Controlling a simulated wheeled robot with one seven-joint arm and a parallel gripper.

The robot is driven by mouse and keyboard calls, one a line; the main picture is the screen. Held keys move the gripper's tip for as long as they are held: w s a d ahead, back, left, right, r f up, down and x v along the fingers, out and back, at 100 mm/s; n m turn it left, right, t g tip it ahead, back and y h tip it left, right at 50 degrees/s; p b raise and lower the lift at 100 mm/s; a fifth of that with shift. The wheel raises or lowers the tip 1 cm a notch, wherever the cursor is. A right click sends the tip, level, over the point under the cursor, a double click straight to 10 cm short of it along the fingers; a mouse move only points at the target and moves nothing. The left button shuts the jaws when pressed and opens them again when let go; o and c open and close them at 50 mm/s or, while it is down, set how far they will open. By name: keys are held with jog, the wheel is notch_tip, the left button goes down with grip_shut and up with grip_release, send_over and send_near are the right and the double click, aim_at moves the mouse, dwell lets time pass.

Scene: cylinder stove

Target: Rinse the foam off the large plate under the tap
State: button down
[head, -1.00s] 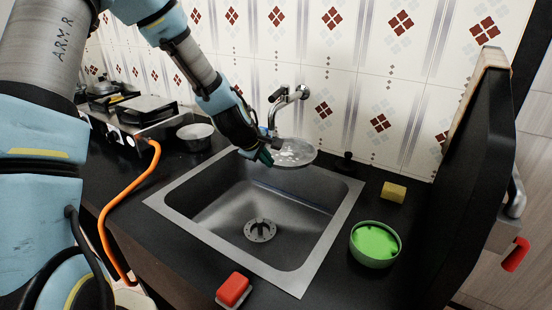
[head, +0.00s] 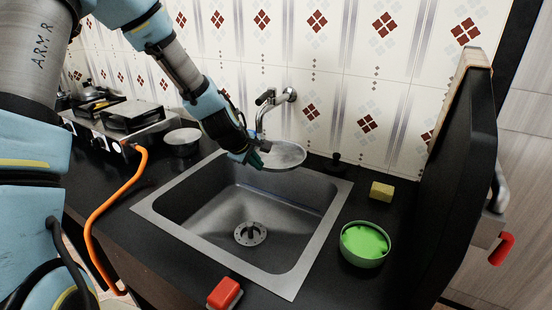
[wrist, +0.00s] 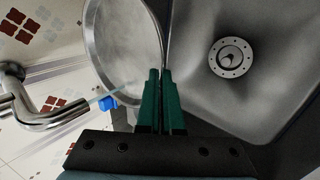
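The large plate (head: 284,154) is a grey, round, shallow dish held over the back of the sink (head: 205,198), under the tap (head: 261,112). My gripper (head: 257,160) is shut on its near-left rim. In the wrist view the green fingers (wrist: 161,100) pinch the plate's edge, and the plate's face (wrist: 122,50) looks hazy pale grey. I cannot tell whether that haze is thin foam or wet sheen. The tap spout (wrist: 62,118) ends beside the plate, and a faint pale streak like water runs from it onto the plate. The plate's part behind the fingers is hidden.
A yellow sponge (head: 382,191) and a green-filled bowl (head: 365,243) stand right of the sink. A red-topped block (head: 224,292) lies at the front edge. A pot (head: 182,141) and stove (head: 120,120) are left. A tall dark panel (head: 455,190) bounds the right.

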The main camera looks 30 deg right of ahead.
jog(key=shift+a, duration=0.15)
jog(key=s+a+b, duration=0.1)
jog(key=s+a, duration=0.2)
jog(key=s, duration=0.4)
jog(key=shift+s, duration=0.15)
dwell(0.6)
dwell(1.1)
jog(key=s+a+r+p, duration=0.1)
jog(key=s+r+p, duration=0.1)
jog(key=s+r, duration=0.2)
jog(key=shift+s+a, duration=0.35)
jog(key=shift+a, duration=0.05)
dwell(0.7)
